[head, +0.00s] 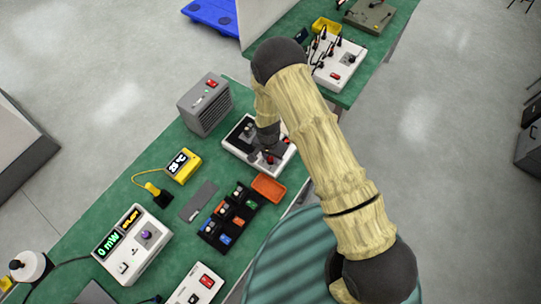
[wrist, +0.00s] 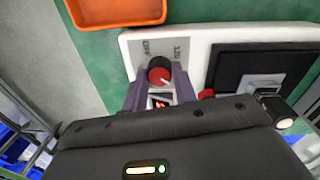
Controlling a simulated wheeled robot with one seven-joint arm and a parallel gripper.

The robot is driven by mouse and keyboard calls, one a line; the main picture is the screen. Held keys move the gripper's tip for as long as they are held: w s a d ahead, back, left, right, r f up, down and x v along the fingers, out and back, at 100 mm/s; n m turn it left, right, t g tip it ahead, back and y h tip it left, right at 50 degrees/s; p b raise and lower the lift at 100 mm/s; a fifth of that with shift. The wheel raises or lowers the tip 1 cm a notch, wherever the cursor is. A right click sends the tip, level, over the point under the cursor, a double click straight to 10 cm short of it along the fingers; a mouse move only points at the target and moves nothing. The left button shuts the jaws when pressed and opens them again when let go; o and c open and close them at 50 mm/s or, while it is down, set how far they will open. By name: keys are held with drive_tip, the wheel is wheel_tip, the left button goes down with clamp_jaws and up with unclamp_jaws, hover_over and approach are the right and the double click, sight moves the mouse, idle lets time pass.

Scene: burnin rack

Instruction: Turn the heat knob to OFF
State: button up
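The heat knob (wrist: 160,72), black with a red face and a white pointer line, sits on a white panel between the printed labels OFF and 120. The pointer appears to lean toward the lower right, away from OFF. My gripper (wrist: 160,82) is open, with one purple-grey finger on each side of the knob's lower part; contact is not clear. A red rocker switch (wrist: 160,102) shows between the fingers. In the head view, my gripper (head: 268,138) is over the white hot-plate unit (head: 236,151) and partly covers it.
An orange tray (head: 268,188) lies beside the unit, and shows in the wrist view (wrist: 118,10). A grey box with a red switch (head: 204,104) stands behind.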

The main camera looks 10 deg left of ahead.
drive_tip(key=shift+c, duration=1.4)
drive_tip(key=shift+n+b, duration=0.3)
